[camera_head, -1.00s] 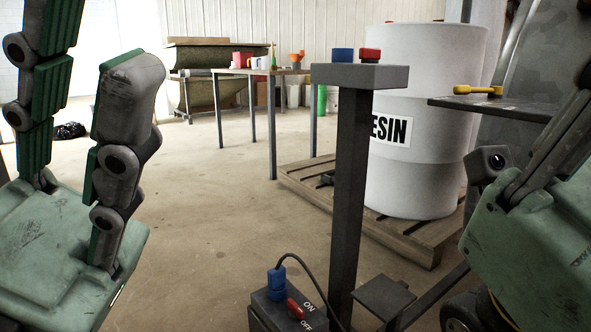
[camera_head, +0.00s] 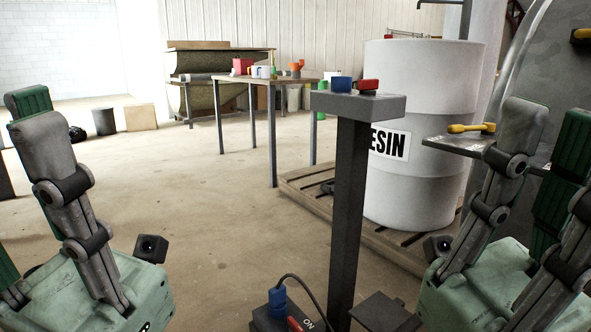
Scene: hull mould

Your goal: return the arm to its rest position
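My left gripper (camera_head: 34,118) is at the left edge, fingers pointing up above its green palm. One grey finger stands in front and partly hides the green-padded other finger. It holds nothing that I can see. My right gripper (camera_head: 549,125) is at the lower right, fingers also pointing up, with a gap between them and nothing in it. It is in front of the dark shelf and the resin drum. Neither gripper appears to touch anything. The rest of both arms is outside the view.
A yellow-handled tool (camera_head: 470,128) lies on a dark shelf (camera_head: 452,145). An ON/OFF switch box (camera_head: 268,322) is low in front.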

